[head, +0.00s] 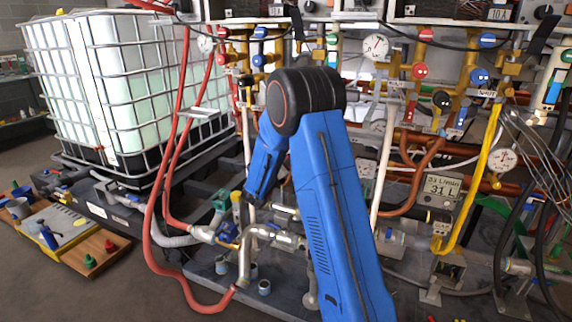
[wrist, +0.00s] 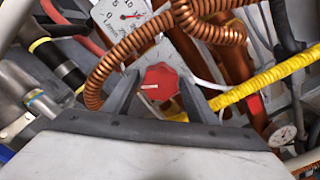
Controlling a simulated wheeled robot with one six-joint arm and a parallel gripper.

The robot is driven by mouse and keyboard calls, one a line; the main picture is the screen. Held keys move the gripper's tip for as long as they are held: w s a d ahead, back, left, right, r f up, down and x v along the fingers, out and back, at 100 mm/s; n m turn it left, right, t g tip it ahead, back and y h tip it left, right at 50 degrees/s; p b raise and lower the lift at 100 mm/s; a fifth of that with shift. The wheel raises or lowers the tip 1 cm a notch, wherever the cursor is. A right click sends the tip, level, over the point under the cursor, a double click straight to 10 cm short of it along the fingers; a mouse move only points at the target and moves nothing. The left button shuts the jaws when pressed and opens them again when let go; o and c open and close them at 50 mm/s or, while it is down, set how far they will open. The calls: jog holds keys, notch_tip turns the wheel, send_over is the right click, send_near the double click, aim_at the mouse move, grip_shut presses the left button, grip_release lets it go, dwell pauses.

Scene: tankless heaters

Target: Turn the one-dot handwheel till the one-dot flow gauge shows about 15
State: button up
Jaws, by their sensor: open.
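In the wrist view a red handwheel (wrist: 160,82) with a white mark on its face sits between the two fingers of my gripper (wrist: 160,77). The fingers are open, one on each side of the wheel; I cannot tell whether either touches it. The needle's exact reading is unclear. I see no dot marks on the wheel or gauge. In the head view my arm hides the gripper and this wheel.
Coiled copper tubing (wrist: 130,52) passes close above and left of the fingers. A yellow ribbed hose (wrist: 265,78) runs on the right. In the head view, round gauges (head: 376,46), pipes and a digital display (head: 441,189) crowd the right side, with a caged tank (head: 128,86) at left.

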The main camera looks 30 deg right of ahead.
jog(key=v, duration=1.7)
jog(key=shift+s+a, duration=0.1)
jog(key=s+d+r+m+g+y, duration=0.1)
jog(key=s+d+r+m+g, duration=0.15)
jog(key=s+m, duration=0.45)
jog(key=s+d+r+m+g+y, duration=0.1)
jog(key=s+d+m+g, duration=0.3)
jog(key=s, duration=0.6)
jog(key=s+d+r+m+g+y, duration=0.1)
jog(key=s+m+g, duration=0.2)
jog(key=s+m, duration=0.45)
jog(key=s+a+m+t+y, duration=0.3)
jog(key=s+a+m+y, duration=0.8)
jog(key=s+a+m, duration=0.5)
jog(key=shift+s+r, duration=0.45)
jog(key=shift+s, duration=0.4)
